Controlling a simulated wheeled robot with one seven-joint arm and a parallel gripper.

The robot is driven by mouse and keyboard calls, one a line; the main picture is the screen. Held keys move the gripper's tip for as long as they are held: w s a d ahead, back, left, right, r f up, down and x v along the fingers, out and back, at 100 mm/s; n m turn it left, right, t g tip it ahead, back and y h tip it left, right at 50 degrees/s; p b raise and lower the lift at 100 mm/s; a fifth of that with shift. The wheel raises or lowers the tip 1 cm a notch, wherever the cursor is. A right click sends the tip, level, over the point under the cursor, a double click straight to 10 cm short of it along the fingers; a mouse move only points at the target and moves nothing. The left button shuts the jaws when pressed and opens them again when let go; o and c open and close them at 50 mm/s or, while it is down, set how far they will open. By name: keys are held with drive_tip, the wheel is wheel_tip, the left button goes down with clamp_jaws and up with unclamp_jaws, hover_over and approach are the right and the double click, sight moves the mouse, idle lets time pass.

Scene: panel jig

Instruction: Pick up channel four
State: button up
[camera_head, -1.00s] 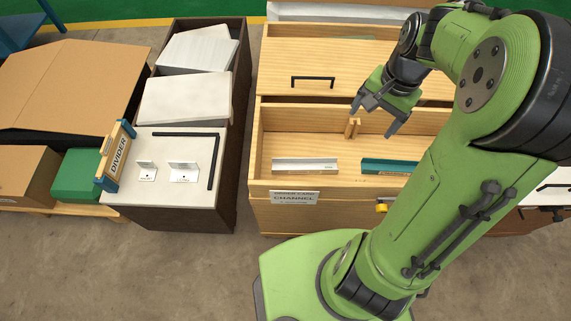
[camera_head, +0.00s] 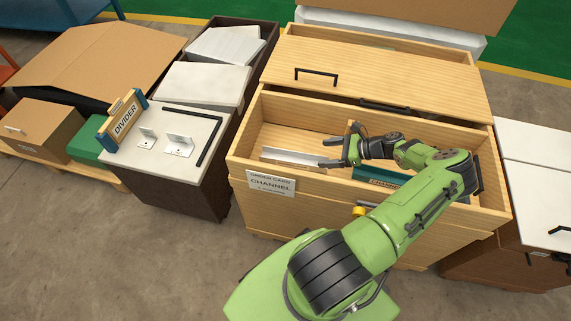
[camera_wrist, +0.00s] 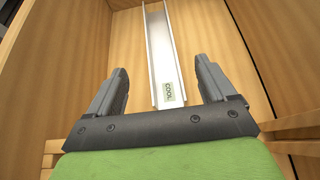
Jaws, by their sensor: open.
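A silver U-shaped channel (camera_head: 292,156) lies on the floor of the open wooden drawer (camera_head: 272,104), toward its left side. It also shows in the wrist view (camera_wrist: 162,55), lengthwise, with a small pale label at its near end; I cannot read the lettering surely. A green channel (camera_head: 378,175) with a label lies to the right in the drawer, partly behind my arm. My gripper (camera_head: 338,149) is open and empty, just right of the silver channel in the head view. In the wrist view my gripper (camera_wrist: 162,78) has its fingers on either side of the channel's near part, without visible contact.
The drawer's wooden walls surround the gripper, and a lidded wooden section (camera_head: 385,72) stands behind. An order card (camera_head: 271,184) reading CHANNEL is on the front. A cabinet with brackets (camera_head: 178,145) and a DIVIDER sign (camera_head: 123,122) stands left.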

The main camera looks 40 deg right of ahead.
sight(300, 156)
drive_tip(key=b+x, duration=0.3)
drive_tip(key=x, duration=0.8)
drive_tip(key=shift+s, duration=0.1)
drive_tip(key=shift+r, duration=0.1)
clamp_jaws()
